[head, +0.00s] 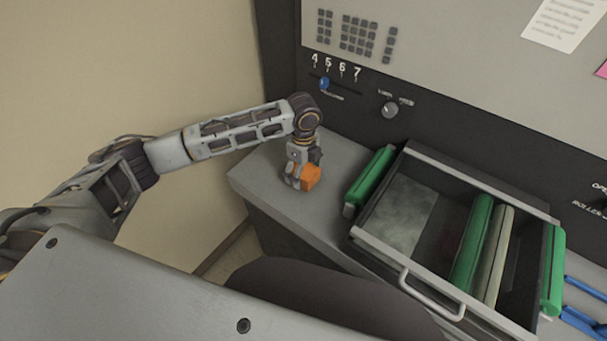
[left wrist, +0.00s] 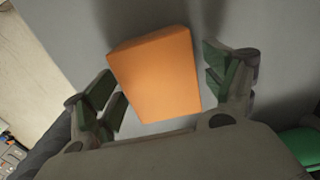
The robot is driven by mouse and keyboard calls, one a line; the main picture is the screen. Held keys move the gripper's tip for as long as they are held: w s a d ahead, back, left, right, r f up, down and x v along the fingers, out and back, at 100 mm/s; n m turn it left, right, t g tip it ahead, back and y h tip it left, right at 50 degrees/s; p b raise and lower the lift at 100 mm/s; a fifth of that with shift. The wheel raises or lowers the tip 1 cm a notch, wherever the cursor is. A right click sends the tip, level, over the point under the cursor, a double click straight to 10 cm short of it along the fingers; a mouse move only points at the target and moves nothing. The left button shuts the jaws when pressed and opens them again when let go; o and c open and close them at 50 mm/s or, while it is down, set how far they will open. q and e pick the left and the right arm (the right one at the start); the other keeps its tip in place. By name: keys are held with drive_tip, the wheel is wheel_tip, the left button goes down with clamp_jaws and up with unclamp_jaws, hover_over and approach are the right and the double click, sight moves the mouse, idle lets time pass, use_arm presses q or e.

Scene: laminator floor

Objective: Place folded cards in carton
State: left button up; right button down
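An orange block-shaped object (head: 311,177) stands on the grey ledge at the left of the machine. It also shows in the left wrist view (left wrist: 157,75), between the fingers. I cannot tell whether it is the carton or the folded cards; nothing else in view is plainly either. My left gripper (head: 298,176) is down at the orange object, its fingers on either side. In the left wrist view the gripper (left wrist: 165,88) is open, with narrow gaps beside the object. In the head view the gripper hides part of the object. My right gripper is not in view.
Right of the orange object is an open drawer-like tray (head: 375,238) with a metal handle (head: 430,296). Green and pale rollers (head: 470,243) lie in it. A green bar (head: 370,178) flanks its left side. The grey ledge (head: 262,182) is bare around the object. A control panel (head: 355,85) rises behind.

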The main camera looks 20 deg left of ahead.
use_arm(q)
drive_tip(key=c, duration=1.1)
drive_tip(key=shift+c, duration=0.2)
drive_tip(key=shift+r, duration=0.1)
drive_tip(key=shift+r, duration=4.95)
